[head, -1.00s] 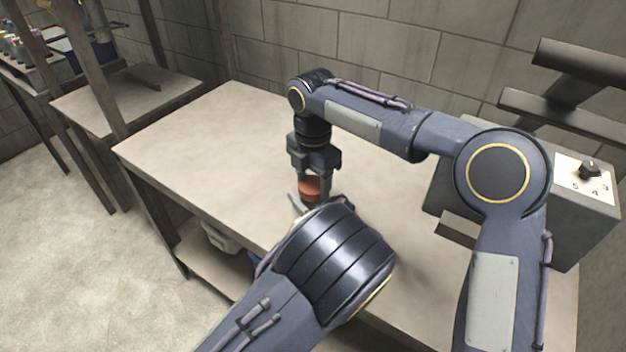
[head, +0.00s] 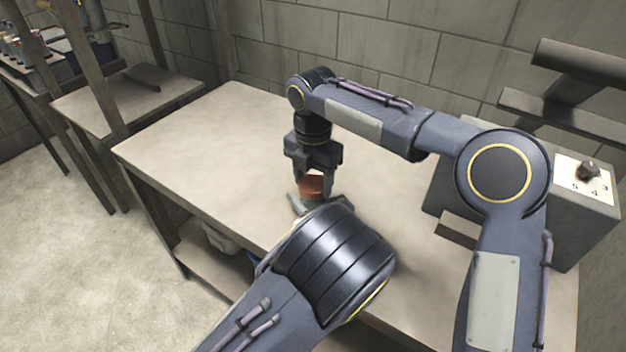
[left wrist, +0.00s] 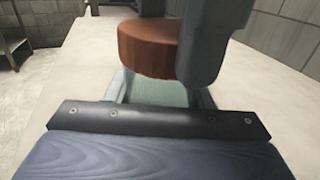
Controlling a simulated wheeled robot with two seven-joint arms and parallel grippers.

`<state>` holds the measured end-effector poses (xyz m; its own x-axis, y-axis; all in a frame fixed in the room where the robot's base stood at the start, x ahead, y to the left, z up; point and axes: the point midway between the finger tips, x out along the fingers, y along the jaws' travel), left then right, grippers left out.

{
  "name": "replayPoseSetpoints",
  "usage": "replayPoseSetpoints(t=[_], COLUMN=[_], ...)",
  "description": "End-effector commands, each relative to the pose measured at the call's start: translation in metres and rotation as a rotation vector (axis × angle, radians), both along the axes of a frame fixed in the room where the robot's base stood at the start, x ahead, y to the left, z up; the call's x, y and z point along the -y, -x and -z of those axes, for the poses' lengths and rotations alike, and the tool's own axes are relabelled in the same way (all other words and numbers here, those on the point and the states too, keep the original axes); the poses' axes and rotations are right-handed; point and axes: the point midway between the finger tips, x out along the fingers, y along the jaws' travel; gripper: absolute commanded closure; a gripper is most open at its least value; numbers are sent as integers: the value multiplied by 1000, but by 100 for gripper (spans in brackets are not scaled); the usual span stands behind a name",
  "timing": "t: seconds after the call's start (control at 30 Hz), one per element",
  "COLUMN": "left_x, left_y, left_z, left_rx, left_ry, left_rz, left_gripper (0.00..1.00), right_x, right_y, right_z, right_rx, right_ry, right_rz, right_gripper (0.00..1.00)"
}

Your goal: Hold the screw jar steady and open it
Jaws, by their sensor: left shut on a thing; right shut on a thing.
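The screw jar's red-brown lid (head: 311,185) shows above the table, and also in the left wrist view (left wrist: 148,50). My right gripper (head: 313,180) points straight down and is shut on the lid, one finger on each side. The pale green jar body (left wrist: 160,90) is below the lid, mostly hidden. My left gripper (left wrist: 162,95) reaches in low from the front and is shut around the jar body. In the head view my left forearm covers most of that gripper. I cannot tell whether lid and body still touch.
The table (head: 200,140) is bare to the left of the jar. A grey box with a dial (head: 588,170) stands at the right. A lower side table (head: 130,90) is at the far left, and a block wall runs behind.

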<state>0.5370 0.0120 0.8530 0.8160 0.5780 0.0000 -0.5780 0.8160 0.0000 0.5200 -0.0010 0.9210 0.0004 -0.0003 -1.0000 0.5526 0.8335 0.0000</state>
Motion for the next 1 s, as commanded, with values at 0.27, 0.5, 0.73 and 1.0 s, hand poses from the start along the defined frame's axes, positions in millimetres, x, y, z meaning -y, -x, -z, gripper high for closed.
replayPoseSetpoints(t=[0.27, 0.5, 0.73, 1.0], left_x=[0, 0, 0, 0], left_y=[0, 0, 0, 0], left_z=[0, 0, 0, 0], left_rx=[-1, -1, -1, -1], left_ry=[0, 0, 0, 0], left_rz=[0, 0, 0, 0], left_gripper=[100, 100, 100, 100], right_x=[0, 0, 0, -1], right_y=[0, 0, 0, 0], right_z=[-10, -17, -18, -39], right_rx=[1, 0, 0, 3], right_ry=[0, 0, 0, -3], right_rz=[0, 0, 0, 0], right_gripper=[72, 72, 72, 72])
